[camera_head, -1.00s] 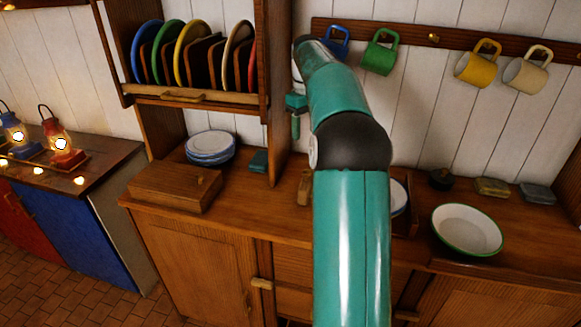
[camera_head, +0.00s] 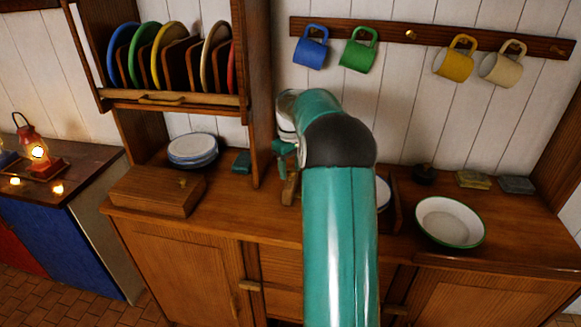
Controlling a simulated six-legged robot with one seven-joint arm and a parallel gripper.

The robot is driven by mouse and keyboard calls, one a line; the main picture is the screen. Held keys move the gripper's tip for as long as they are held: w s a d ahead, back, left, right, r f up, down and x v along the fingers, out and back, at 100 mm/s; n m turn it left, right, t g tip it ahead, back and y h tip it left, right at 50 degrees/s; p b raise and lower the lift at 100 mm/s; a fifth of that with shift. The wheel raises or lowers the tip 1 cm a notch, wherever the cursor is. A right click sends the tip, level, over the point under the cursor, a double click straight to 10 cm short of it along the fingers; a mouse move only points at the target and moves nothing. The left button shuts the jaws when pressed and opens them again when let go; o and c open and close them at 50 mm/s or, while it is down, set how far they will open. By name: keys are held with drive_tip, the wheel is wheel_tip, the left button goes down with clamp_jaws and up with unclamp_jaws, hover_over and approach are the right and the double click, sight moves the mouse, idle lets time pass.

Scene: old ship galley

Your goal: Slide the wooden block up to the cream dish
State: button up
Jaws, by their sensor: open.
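A small wooden block (camera_head: 290,191) stands on the counter left of my arm, its right side partly covered by the arm. A cream-white dish with a green rim (camera_head: 450,221) sits on the counter to the right, well apart from the block. My gripper (camera_head: 283,168) is teal and points down just above the block, seemingly at its top; whether it touches cannot be told. It is open, and its far finger is mostly hidden.
My arm hides the middle of the counter (camera_head: 235,210). Behind it, a blue-rimmed dish (camera_head: 384,194) and an upright wooden piece (camera_head: 397,205) stand between block and cream dish. A wooden box (camera_head: 157,191) and stacked plates (camera_head: 192,150) are left.

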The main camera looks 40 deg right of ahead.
clamp_jaws()
drive_tip(key=s+d, duration=0.6)
drive_tip(key=s, duration=0.2)
drive_tip(key=shift+d, duration=0.1)
unclamp_jaws()
drive_tip(key=shift+w, duration=0.1)
drive_tip(key=shift+r, duration=0.1)
wheel_tip(320, 180, up, 14)
idle(0.4)
drive_tip(key=shift+f, duration=0.2)
